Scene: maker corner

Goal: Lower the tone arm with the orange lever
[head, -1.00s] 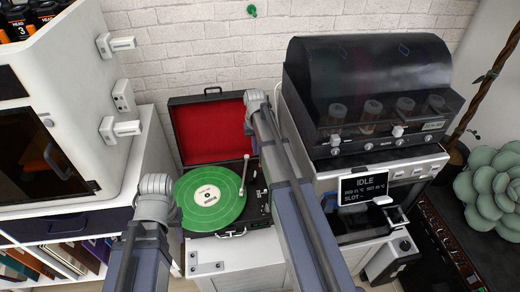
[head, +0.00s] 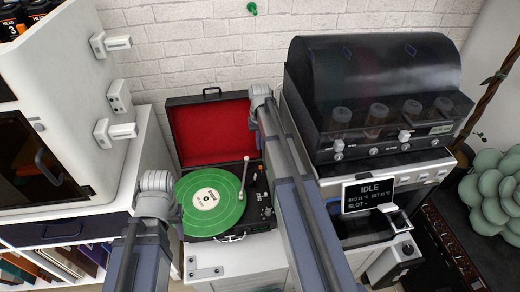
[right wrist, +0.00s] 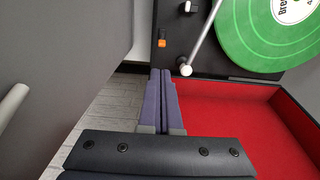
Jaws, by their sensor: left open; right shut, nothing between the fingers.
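The record player (head: 187,229) stands open with a green record (head: 190,213) on it. Its pale tone arm (head: 243,180) reaches over the record's right edge; I cannot tell if its tip touches. The small orange lever (right wrist: 161,43) is on the black deck beside the tone arm (right wrist: 204,42) in the right wrist view. My right gripper (right wrist: 161,72) is shut and empty, its tips a little short of the lever and apart from it in the picture.
The raised lid with red lining (head: 208,132) stands behind the deck, close to my right gripper. A black-hooded machine (head: 375,85) with an IDLE screen stands right of my right arm. A white cabinet (head: 75,95) is at the left.

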